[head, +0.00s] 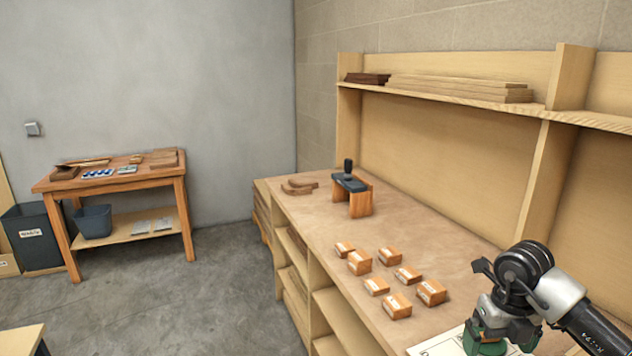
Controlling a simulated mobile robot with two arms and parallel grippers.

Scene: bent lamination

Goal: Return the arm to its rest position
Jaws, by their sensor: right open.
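My right arm comes in from the lower right corner and reaches over the near end of the workbench (330,227). My right gripper (490,340) points down at the bottom edge of the view, with green parts at its lower end. It is open, and I see nothing held in it. A pale sheet with printing (440,346) lies on the bench beside and partly behind it. My left gripper is not in view.
Several small wooden blocks (397,305) lie on the bench left of my gripper. Farther back stands a wooden stand with a dark top (361,203). A shelf (450,95) with boards runs above the bench. A wooden table (110,176) stands far left; open floor lies between.

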